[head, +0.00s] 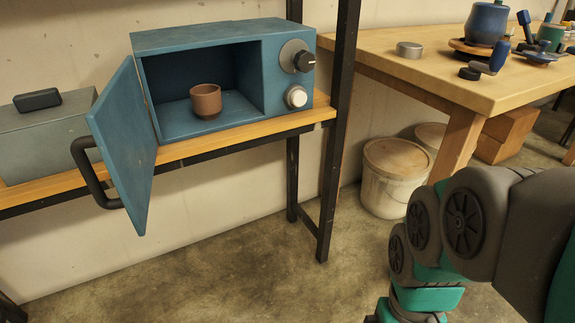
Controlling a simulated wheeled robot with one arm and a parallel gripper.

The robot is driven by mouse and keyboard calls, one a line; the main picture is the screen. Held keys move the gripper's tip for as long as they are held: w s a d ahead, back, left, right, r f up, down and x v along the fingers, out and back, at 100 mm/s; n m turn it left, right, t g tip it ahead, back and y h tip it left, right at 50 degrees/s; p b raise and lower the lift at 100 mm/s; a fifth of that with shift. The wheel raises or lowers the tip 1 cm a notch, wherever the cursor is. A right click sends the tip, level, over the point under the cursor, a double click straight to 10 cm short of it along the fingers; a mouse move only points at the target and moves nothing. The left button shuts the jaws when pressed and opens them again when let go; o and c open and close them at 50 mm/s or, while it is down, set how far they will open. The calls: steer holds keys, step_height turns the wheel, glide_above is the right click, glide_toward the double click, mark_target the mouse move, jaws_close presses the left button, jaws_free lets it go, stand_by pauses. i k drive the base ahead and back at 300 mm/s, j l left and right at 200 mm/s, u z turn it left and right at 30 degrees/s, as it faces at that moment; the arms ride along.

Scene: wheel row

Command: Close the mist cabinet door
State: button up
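The mist cabinet (215,38) is a blue box standing on a wooden shelf. Its door (128,150) is hinged on the left side of the opening and stands wide open, swung out past the shelf's front edge. A black bar handle (90,180) is on the door's outer face, towards the left. A small brown cup (206,101) stands upright inside the cabinet, clear of the opening's edges. My arm shows at the lower right, well apart from the door. My gripper is not in view.
A grey box with a black handle (38,99) sits on the shelf (180,151) left of the door. A black shelf post (338,130) stands right of the cabinet. A wooden table (440,80) and lidded buckets (394,175) are at the right. The floor before the shelf is clear.

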mark_target(120, 123)
steer(key=k+j+u, duration=0.15)
steer(key=j, duration=0.2)
steer(key=k+j+u, duration=0.1)
steer(key=j, duration=0.2)
steer(key=k+j+u, duration=0.15)
steer(key=j, duration=0.25)
steer(key=k+j+u, duration=0.1)
steer(key=j, duration=0.25)
steer(key=k+l, duration=0.45)
steer(key=i, duration=0.15)
